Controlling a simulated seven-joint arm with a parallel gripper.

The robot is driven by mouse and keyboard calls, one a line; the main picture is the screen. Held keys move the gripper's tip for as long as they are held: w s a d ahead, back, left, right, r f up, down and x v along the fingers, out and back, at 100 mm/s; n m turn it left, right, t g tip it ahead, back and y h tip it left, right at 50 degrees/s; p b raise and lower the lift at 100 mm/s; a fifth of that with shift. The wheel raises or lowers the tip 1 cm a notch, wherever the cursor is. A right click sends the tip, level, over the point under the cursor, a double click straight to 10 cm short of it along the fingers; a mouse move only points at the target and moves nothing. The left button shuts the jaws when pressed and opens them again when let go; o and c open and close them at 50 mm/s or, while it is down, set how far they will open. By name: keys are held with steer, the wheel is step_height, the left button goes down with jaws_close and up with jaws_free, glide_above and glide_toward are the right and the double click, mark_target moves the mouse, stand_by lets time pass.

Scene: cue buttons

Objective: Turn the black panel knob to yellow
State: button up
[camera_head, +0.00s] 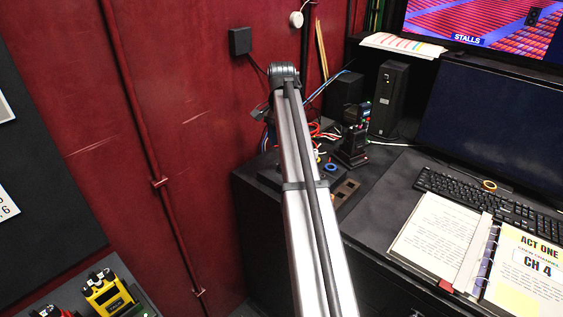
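I cannot make out a black panel knob in the head view. My silver arm link runs up the middle and covers part of the dark desk (380,200) where a knob could be. A dark panel with brown recesses (345,190) shows just right of the link. A small blue ring (331,168) lies beside it. My gripper cannot be made out; small dark parts show left of the link near its top, but I cannot tell what they are.
A black upright device (352,146) and loose coloured cables stand behind the panel. A speaker (389,98), monitor (498,125), keyboard (475,197) and open binder (470,248) fill the right.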

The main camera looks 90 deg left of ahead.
step_height(320, 180, down, 8)
stand_by(0.4)
steer(key=shift+c, duration=0.5)
steer(key=c, duration=1)
steer(key=shift+o, duration=0.2)
steer(key=shift+n, duration=0.3)
steer(key=n, duration=0.3)
steer(key=shift+n, duration=2.1)
